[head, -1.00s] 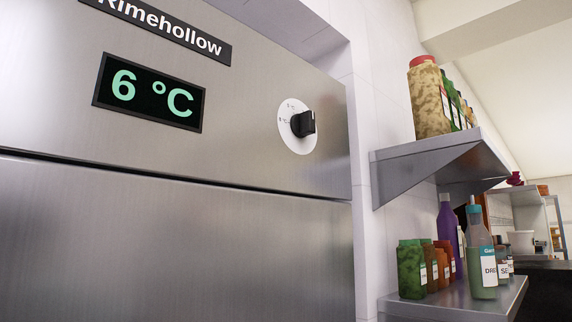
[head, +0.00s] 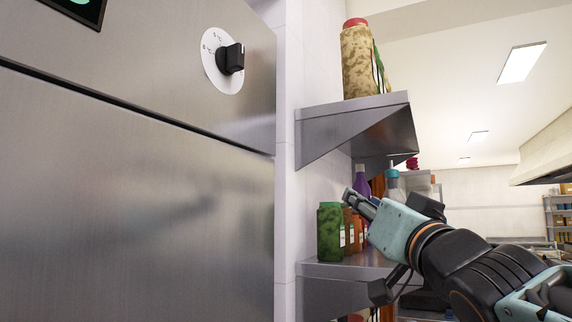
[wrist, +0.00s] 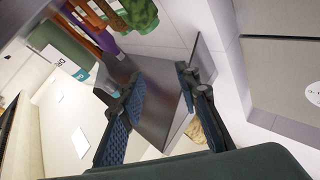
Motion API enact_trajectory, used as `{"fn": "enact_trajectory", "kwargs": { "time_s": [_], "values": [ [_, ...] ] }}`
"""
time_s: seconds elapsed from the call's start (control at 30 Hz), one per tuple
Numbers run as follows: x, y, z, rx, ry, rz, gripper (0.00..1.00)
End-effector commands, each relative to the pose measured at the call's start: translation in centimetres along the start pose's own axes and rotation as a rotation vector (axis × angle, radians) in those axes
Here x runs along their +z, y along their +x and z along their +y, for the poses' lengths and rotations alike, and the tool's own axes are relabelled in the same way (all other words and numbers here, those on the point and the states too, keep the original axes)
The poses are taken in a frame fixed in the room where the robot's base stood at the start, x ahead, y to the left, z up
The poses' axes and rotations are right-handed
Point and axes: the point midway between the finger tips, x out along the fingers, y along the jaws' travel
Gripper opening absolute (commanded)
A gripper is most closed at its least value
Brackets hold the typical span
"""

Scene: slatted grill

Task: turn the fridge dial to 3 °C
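The black fridge dial (head: 231,58) sits on a round white plate with °C marks, on the steel fridge front (head: 150,150) in the head view. The fridge display (head: 82,8) is mostly cut off at the top left, so its number cannot be read. My gripper (head: 355,200) is to the right of and below the dial, in front of the shelves, well apart from the dial. In the wrist view my gripper (wrist: 157,82) is open, its two fingers apart with nothing held. A sliver of a white disc shows at that view's right edge.
A steel wall shelf (head: 350,125) with a large jar (head: 358,60) juts out right of the fridge. A lower shelf (head: 345,268) holds several bottles and jars, including a green jar (head: 330,232), behind my gripper. The space before the fridge front looks clear.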

Motion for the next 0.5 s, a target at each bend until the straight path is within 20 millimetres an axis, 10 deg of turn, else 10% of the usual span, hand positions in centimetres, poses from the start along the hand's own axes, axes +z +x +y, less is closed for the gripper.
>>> {"fn": "enact_trajectory", "kwargs": {
  "time_s": [0.2,0.5],
  "values": [
    [-7.5,0.2,-10.7,-0.433,0.101,0.236,0.30],
    [-10.4,-3.8,-18.9,-0.827,0.168,0.295,0.30]
  ]
}}
